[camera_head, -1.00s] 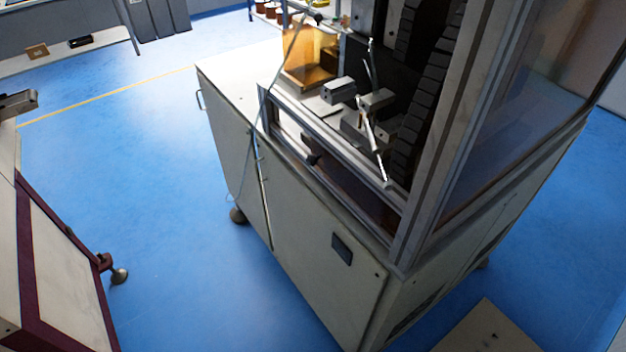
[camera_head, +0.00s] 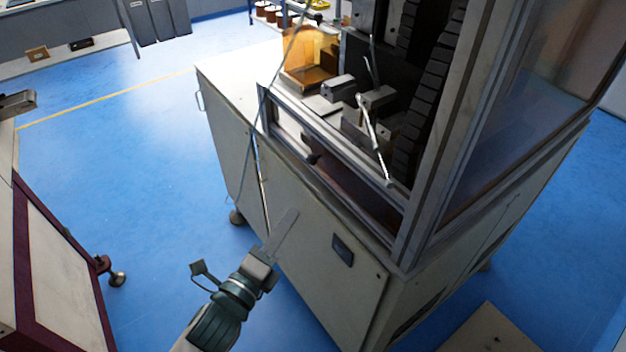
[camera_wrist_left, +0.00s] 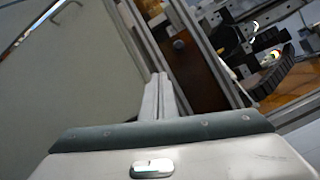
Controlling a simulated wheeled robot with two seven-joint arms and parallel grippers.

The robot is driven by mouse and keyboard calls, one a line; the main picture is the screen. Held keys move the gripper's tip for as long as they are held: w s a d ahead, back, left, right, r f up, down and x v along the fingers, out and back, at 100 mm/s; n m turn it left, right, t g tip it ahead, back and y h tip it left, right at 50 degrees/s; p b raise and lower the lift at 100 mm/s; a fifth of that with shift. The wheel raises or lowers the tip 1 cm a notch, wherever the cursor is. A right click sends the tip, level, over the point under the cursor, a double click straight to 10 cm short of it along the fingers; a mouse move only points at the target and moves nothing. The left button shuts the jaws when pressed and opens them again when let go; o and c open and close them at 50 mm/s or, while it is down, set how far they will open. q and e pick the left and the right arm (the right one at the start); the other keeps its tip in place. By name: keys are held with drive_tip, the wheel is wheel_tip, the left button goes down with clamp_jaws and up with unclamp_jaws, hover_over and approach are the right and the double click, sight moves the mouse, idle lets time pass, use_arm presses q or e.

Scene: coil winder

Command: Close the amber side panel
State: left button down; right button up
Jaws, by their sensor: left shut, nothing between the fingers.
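The machine has a brown, amber-tinted panel (camera_head: 352,184) low in the metal frame of its near side, with a dark knob (camera_head: 311,157) on it. The opening above this panel is clear, showing the mechanism inside. In the left wrist view the brown panel (camera_wrist_left: 203,78) and knob (camera_wrist_left: 180,45) lie just beyond the fingertips. My left gripper (camera_head: 288,224) is shut and empty, in front of the pale cabinet doors, below the panel and apart from the knob. Its closed fingers (camera_wrist_left: 158,80) show in the left wrist view. My right gripper is not in view.
A brighter amber panel (camera_head: 308,55) stands at the machine's far end. A thin cable or rod (camera_head: 262,105) crosses the frame's left corner. A cabinet handle (camera_head: 199,99) sticks out at left. Blue floor (camera_head: 130,170) is free between the machine and the maroon-edged unit (camera_head: 45,255).

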use_arm(q)
drive_tip(key=r, duration=0.1)
drive_tip(key=s+r+m, duration=0.1)
drive_tip(key=r, duration=0.1)
drive_tip(key=shift+d+r+h, duration=0.2)
drive_tip(key=shift+r+h, duration=0.05)
drive_tip(key=shift+h, duration=0.05)
drive_tip(key=p, duration=0.3)
approach(325, 162)
drive_tip(key=x, duration=0.3)
drive_tip(key=shift+x, duration=0.75)
drive_tip(key=shift+f, duration=0.1)
